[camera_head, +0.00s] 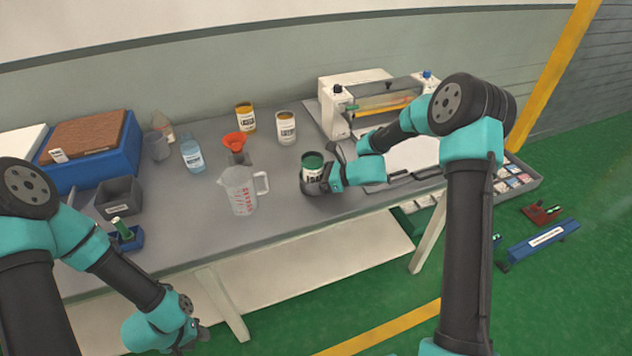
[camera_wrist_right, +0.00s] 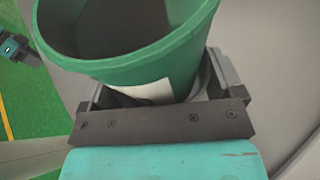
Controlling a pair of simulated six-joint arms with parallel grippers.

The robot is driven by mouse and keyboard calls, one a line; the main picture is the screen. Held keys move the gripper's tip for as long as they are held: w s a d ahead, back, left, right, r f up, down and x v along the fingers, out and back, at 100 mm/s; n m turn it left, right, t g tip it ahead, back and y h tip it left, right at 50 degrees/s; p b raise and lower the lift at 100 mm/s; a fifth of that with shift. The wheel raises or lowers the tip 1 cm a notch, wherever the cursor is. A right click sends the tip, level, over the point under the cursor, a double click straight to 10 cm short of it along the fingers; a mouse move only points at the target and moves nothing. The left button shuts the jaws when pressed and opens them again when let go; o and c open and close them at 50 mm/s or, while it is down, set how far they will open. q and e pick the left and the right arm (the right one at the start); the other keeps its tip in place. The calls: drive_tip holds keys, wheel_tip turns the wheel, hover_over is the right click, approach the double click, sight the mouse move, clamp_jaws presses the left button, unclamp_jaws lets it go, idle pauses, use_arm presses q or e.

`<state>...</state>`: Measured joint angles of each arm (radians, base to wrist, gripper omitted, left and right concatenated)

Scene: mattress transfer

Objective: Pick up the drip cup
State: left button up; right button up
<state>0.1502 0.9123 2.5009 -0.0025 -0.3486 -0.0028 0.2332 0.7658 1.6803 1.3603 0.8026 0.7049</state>
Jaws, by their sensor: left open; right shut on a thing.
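A green cup with a white label (camera_head: 311,172) is at the front middle of the table; its label is too small to read. My right gripper (camera_head: 328,180) is shut on this cup from the right side. In the right wrist view the cup (camera_wrist_right: 130,62) sits upright between the fingers, its wide mouth open and its inside dark. I cannot tell whether its base touches the table. My left gripper (camera_head: 196,337) is open and empty, low in front of the table's front edge, far from the cup.
A clear measuring jug (camera_head: 241,190) stands left of the cup, with an orange funnel (camera_head: 235,142) behind it. Two jars (camera_head: 286,127) (camera_head: 245,118) stand further back. A white machine (camera_head: 345,105) is behind right. A blue box (camera_head: 90,160) and grey bin (camera_head: 120,196) are at left.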

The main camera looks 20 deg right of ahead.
sight(316, 169)
wheel_tip(316, 169, up, 2)
drive_tip(key=shift+r, duration=0.2)
drive_tip(key=shift+s+a+r, duration=0.1)
drive_tip(key=shift+s+r, duration=0.05)
drive_tip(key=shift+s, duration=0.05)
drive_tip(key=s+a, duration=0.2)
drive_tip(key=s, duration=0.5)
drive_tip(key=s+a+r, duration=0.1)
drive_tip(key=s+a, duration=0.1)
drive_tip(key=s, duration=0.5)
drive_tip(key=shift+s+a+r, duration=0.2)
drive_tip(key=shift+s+a, duration=0.15)
drive_tip(key=shift+s, duration=0.05)
drive_tip(key=shift+w, duration=0.1)
drive_tip(key=shift+w+d, duration=0.8)
drive_tip(key=shift+w, duration=1.7)
drive_tip(key=shift+w+d, duration=0.8)
drive_tip(key=shift+w, duration=1.75)
drive_tip(key=shift+w+d, duration=0.8)
drive_tip(key=shift+w, duration=1.7)
drive_tip(key=shift+f, duration=1.95)
